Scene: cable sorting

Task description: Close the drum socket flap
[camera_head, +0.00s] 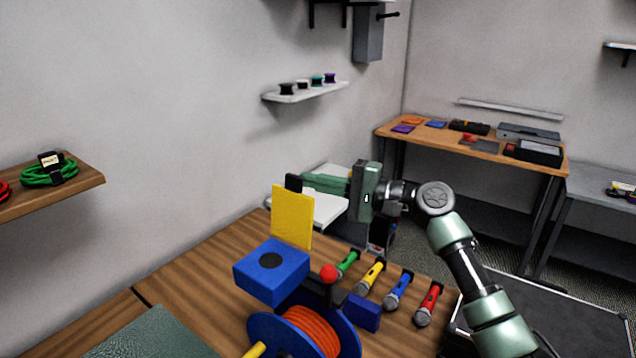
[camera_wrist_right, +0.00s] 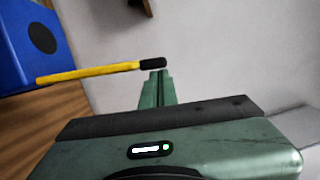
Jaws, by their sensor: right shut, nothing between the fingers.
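The cable drum (camera_head: 258,332) has blue flanges and orange cable, and stands on the wooden bench. Its blue socket box (camera_head: 268,277) has a dark round socket on top and also shows in the wrist view (camera_wrist_right: 20,50). The yellow flap (camera_head: 292,217) stands open, about upright, at the box's back edge. In the wrist view the flap (camera_wrist_right: 85,73) is seen nearly edge-on. My right gripper (camera_head: 293,182) is shut and empty, its dark fingertips at the flap's top edge, partly behind it. In the wrist view the tips (camera_wrist_right: 153,63) appear against the flap's end; contact is unclear.
Several microphones with coloured handles (camera_head: 398,290) lie right of the drum. A red ball knob (camera_head: 328,272) stands up beside the socket box. A wall shelf with a green cable coil (camera_head: 50,172) is at left. A second bench (camera_head: 480,148) stands at the back.

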